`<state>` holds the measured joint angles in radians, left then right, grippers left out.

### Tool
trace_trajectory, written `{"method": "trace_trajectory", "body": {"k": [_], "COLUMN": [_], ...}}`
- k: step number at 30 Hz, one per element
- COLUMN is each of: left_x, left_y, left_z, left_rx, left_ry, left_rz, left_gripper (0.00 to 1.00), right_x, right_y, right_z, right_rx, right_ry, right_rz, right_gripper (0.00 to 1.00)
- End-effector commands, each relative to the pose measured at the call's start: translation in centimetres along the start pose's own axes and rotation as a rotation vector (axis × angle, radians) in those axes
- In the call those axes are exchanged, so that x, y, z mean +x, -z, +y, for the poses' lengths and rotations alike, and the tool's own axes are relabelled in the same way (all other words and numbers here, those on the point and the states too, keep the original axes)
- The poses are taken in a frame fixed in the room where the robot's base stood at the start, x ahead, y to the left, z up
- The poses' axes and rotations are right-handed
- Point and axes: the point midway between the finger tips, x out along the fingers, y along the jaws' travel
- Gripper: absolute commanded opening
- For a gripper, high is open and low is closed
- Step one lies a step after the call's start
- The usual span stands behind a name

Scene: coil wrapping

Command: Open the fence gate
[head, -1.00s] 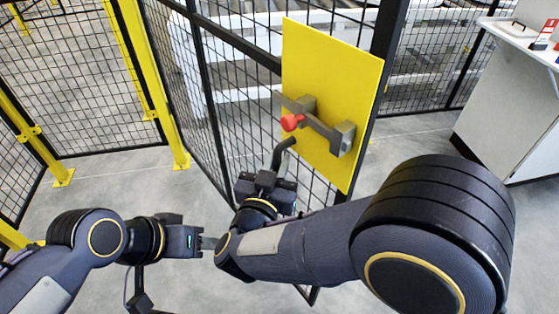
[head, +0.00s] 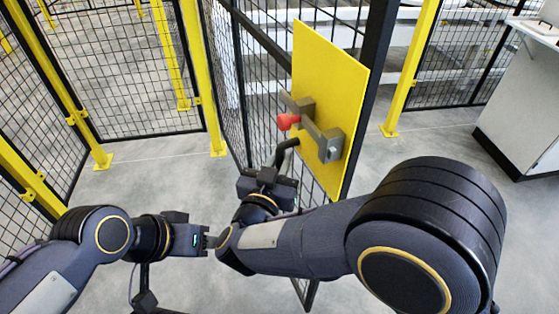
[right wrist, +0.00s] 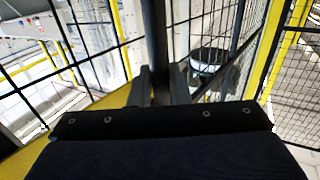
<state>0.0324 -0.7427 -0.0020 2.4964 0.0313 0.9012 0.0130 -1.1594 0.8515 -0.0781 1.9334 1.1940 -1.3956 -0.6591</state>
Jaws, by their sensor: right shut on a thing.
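The fence gate (head: 243,75) is a black mesh panel with a dark frame. A yellow plate (head: 335,75) near its free edge carries a grey sliding latch bar (head: 318,138) with a red knob (head: 290,121). A black curved handle (head: 289,144) sticks out below the knob. My right gripper (head: 273,172) is shut on the handle. In the right wrist view, the handle (right wrist: 158,45) stands upright between the two grey fingers (right wrist: 160,87). My left gripper (head: 212,242) hangs low, apart from the gate; my right forearm overlaps its tips, so its opening is unclear.
A yellow post (head: 410,70) stands right of the gate's free edge, with bare floor between. Mesh fence panels (head: 120,60) on yellow posts stand on the left. A white cabinet (head: 520,105) stands at the right. The grey floor in front is clear.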

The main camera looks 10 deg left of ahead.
Motion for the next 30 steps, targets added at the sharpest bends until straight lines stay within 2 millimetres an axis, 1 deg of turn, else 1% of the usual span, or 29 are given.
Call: {"method": "trace_trajectory", "body": {"k": [1,7,8,12,19,22,26,30], "left_x": [0.0,0.0,0.0,0.0,0.0,0.0,0.1,0.1], "left_y": [0.0,0.0,0.0,0.0,0.0,0.0,0.0,-0.1], "left_z": [0.0,0.0,0.0,0.0,0.0,0.0,0.0,0.0], "left_rx": [0.000,0.000,0.000,0.000,0.000,0.000,0.000,0.000], "left_ry": [0.000,0.000,0.000,0.000,0.000,0.000,0.000,0.000], "left_rz": [0.000,0.000,0.000,0.000,0.000,0.000,0.000,0.000], "left_gripper": [0.46,0.46,0.46,0.46,0.46,0.46,0.46,0.46], "right_x": [0.1,0.1,0.1,0.0,0.0,-0.5,-2.2,-4.7], "right_y": [0.3,0.3,0.3,0.2,0.1,0.1,0.1,0.2], "right_z": [-0.2,-0.2,-0.2,-0.2,-0.1,-0.2,-0.2,-0.2], "right_rx": [0.004,0.005,0.005,0.005,0.003,0.003,0.003,0.004], "right_ry": [0.003,0.004,0.004,0.003,0.002,0.004,0.006,0.007], "right_rz": [0.006,0.006,0.006,0.004,0.002,0.002,0.002,0.003], "right_gripper": [0.00,0.00,0.17,0.34,0.34,0.34,0.34,0.34]}}
